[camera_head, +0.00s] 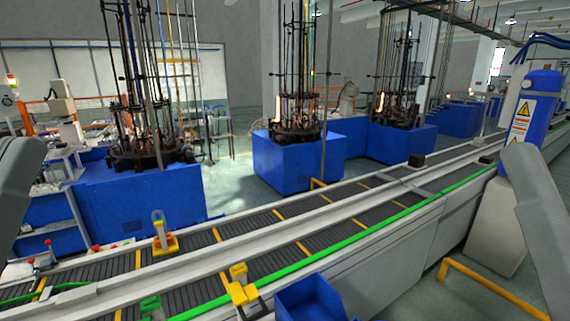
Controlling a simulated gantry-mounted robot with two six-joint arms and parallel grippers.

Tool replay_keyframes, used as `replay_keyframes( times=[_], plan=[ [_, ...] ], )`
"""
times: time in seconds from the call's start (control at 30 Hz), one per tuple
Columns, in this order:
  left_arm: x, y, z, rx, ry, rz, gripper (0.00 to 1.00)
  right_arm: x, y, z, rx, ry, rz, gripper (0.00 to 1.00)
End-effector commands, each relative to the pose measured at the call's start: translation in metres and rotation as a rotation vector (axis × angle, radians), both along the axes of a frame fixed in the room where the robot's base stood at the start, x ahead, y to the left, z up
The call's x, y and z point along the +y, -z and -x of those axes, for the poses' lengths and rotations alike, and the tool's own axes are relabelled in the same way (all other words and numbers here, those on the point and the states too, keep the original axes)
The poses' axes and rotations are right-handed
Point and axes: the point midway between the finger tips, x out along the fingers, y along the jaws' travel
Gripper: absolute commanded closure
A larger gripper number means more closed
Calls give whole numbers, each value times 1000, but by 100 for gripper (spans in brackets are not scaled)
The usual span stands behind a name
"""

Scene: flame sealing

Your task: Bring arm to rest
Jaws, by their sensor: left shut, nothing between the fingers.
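My left arm shows only as a grey link at the left edge, and its fingers cannot be made out. My right arm shows only as a grey link at the right edge; its gripper is out of the picture. A yellow holder (164,243) with a clear upright tube (158,222) stands on the conveyor (195,251) at left. Another yellow fixture (241,291) with dark brackets sits at the near edge. No object is seen held by either arm.
A blue bin (310,300) stands at the bottom centre. Blue machines (287,165) with tall rod towers stand behind the conveyor. A blue cylinder (535,105) with warning labels stands at right. A yellow rail (490,284) runs along the floor at lower right.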

Motion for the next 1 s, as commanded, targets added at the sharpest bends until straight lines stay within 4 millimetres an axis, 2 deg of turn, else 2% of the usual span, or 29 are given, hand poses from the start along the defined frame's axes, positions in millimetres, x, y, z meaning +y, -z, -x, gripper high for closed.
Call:
replay_keyframes(
  times=[0.03, 0.17, 0.3, 0.43, 0.57, 1.0],
  plan=[
    [0, -38, 1, -5, 0, 2, 100, 0, -38, 1, -6, 0, 0, 16],
    [1, -79, 1, -4, -1, 3, 100, 0, -81, 2, -7, 0, 0, 16],
    [1, -134, 0, -4, -1, 5, 100, 0, -135, 1, -7, 0, 0, 16],
    [1, -177, 0, -4, -1, 5, 100, 0, -179, 1, -7, 0, 0, 16],
    [1, -192, 0, -3, -2, 5, 100, 0, -194, 1, -6, 0, 0, 16],
    [2, -189, 0, -4, -2, 5, 100, 0, -190, 1, -6, 0, 0, 16]
  ],
)
